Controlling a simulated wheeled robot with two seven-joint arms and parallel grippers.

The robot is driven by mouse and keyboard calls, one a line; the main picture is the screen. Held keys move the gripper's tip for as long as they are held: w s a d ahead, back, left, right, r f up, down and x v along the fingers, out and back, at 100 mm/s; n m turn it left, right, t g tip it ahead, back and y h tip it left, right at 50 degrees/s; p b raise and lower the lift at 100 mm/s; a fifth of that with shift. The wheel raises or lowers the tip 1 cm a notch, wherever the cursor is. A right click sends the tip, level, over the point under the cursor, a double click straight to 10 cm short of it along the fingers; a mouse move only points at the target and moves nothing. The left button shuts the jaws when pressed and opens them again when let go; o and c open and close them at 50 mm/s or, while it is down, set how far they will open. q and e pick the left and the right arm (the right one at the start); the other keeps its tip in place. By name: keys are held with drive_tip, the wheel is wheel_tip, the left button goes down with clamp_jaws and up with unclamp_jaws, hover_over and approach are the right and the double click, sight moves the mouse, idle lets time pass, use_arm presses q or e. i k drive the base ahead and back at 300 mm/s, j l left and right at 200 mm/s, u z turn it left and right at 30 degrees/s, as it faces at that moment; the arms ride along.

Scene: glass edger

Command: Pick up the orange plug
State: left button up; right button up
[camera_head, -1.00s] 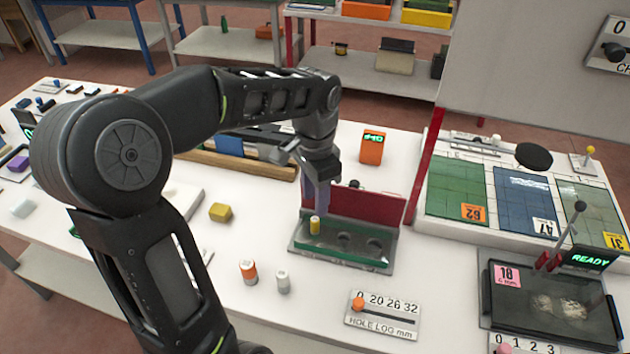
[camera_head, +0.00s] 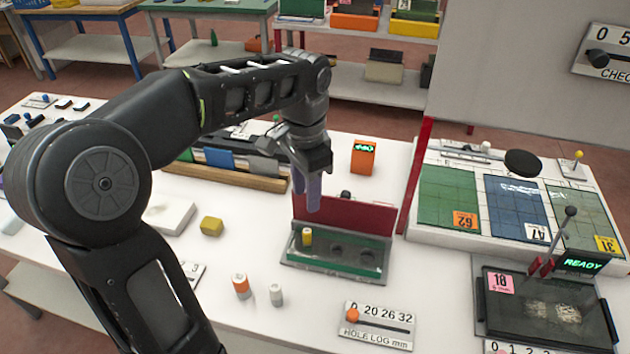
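The orange plug (camera_head: 241,286) is a small upright cylinder with an orange top and a whitish body. A yellow plug (camera_head: 307,237) sits in the left place of the green-fronted rack (camera_head: 335,267). My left gripper (camera_head: 307,192) points down above and behind that rack, well up and to the right of the orange plug. Its two purplish fingers show a narrow gap with nothing between them. My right gripper is out of view.
An orange box (camera_head: 363,157) stands at the back. The table around the orange plug's front and left is mostly clear.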

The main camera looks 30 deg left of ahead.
sight(239, 280)
drive_tip(key=k, duration=1)
